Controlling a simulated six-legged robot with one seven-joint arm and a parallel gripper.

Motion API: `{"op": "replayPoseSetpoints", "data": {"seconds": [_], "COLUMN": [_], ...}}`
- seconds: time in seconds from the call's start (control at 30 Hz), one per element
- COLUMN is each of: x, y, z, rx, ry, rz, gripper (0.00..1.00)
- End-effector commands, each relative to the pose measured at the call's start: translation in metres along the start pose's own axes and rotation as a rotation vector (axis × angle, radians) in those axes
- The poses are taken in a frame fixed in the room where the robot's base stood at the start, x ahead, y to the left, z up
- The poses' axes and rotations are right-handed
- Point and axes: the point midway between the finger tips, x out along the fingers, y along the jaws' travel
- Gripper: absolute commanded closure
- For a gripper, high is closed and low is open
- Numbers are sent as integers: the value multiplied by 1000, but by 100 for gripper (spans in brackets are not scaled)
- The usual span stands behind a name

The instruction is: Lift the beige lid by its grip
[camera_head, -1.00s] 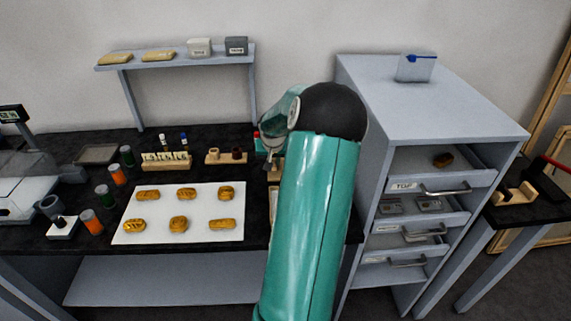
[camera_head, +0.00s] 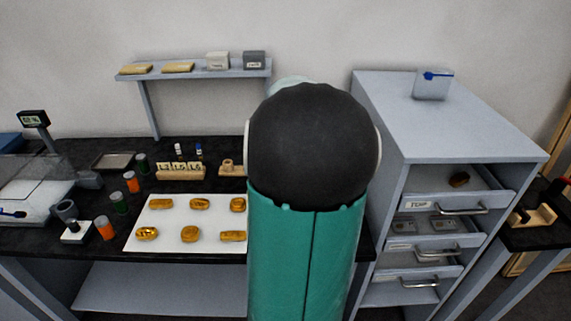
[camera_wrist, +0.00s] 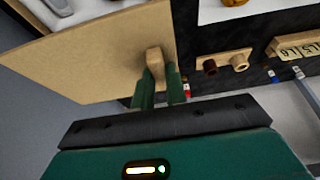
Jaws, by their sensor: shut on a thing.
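The beige lid (camera_wrist: 95,58) is a flat panel filling the upper left of the wrist view, its edges slanting across the picture. Its small tan block grip (camera_wrist: 154,57) stands near the lid's right edge. My gripper (camera_wrist: 159,73) has its green fingers closed around this grip. The wrist view does not settle whether the lid touches anything beneath it. In the head view, my arm's large black joint and teal link hide the gripper and lid.
A white mat (camera_head: 161,236) with several golden pieces lies on the black bench. A wooden vial rack (camera_head: 181,172) stands behind it; a holder (camera_wrist: 224,65) shows beside the lid in the wrist view. A grey drawer cabinet (camera_head: 440,126) stands close right of my arm.

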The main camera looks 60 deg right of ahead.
Motion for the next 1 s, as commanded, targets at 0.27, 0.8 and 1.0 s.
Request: {"op": "replayPoseSetpoints", "data": {"seconds": [0.27, 0.8, 1.0], "x": [-23, -68, -79], "y": [-3, -4, -4], "z": [20, 4, 0], "rx": [1, -1, 0], "ry": [1, 3, 1], "rz": [0, 0, -1], "gripper": [100, 100, 100]}}
